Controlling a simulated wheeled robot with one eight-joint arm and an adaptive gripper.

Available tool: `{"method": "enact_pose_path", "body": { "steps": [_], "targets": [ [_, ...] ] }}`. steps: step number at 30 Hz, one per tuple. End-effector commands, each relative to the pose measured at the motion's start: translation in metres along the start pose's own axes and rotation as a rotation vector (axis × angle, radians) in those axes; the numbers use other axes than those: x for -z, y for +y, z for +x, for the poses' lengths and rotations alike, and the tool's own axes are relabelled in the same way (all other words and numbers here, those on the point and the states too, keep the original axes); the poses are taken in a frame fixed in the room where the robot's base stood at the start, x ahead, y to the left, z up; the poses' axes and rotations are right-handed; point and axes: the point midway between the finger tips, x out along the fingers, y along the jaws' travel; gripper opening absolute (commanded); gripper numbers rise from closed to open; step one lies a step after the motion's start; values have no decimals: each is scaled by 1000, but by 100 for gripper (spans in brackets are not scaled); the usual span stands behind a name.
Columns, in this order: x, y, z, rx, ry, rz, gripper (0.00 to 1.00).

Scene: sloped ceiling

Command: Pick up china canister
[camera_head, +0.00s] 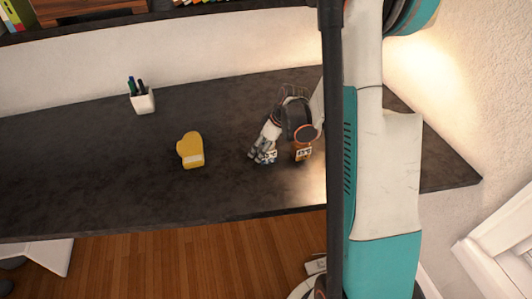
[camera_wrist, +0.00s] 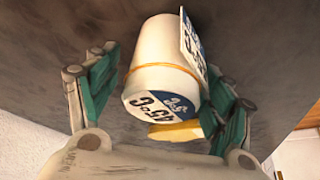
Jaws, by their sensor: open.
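The white china canister (camera_wrist: 160,52) fills the middle of the wrist view. It has a thin orange band and blue, white and black lettering. My gripper (camera_wrist: 163,97) is open, with one green finger on each side of the canister; I cannot tell whether either finger touches it. In the head view my gripper (camera_head: 283,152) reaches down at the right part of the dark desk. It hides most of what is between its fingers there. Small patches with lettering show near the fingertips, too small to read.
A yellow object (camera_head: 190,149) with a pale label lies on the dark desk (camera_head: 90,170), left of my gripper. A white pen cup (camera_head: 142,101) stands further back left. The desk between is clear. A white wall (camera_head: 180,58) rises behind.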

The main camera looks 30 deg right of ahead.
Motion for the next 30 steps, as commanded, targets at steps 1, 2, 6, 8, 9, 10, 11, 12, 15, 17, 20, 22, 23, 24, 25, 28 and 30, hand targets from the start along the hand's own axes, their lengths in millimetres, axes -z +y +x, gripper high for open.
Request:
{"method": "enact_pose_path", "body": {
  "steps": [1, 2, 6, 8, 9, 10, 11, 12, 15, 17, 20, 22, 23, 24, 25, 28, 30],
  "targets": [
    [-1, 0, 9, 0, 0, 0, 74],
    [-1, 0, 11, 0, 0, 0, 74],
    [0, 0, 13, 0, 0, 1, 74],
    [0, 0, 12, 0, 0, 1, 74],
    [0, 0, 12, 0, 0, 1, 74],
    [0, 0, 12, 0, 0, 1, 70],
    [0, 0, 12, 0, 0, 1, 63],
    [0, 0, 12, 0, 0, 1, 54],
    [0, 0, 12, 0, 0, 1, 31],
    [0, 0, 12, 0, 0, 1, 21],
    [0, 0, 12, 0, 1, 1, 20],
    [0, 0, 12, 0, 1, 1, 20],
    [0, 0, 12, 0, 1, 1, 20],
    [0, 0, 12, 0, 1, 1, 20],
    [0, 0, 12, 0, 1, 1, 20],
    [1, 0, 9, 0, 1, 1, 20],
    [3, 0, 5, 0, 1, 1, 20]
  ]
}}
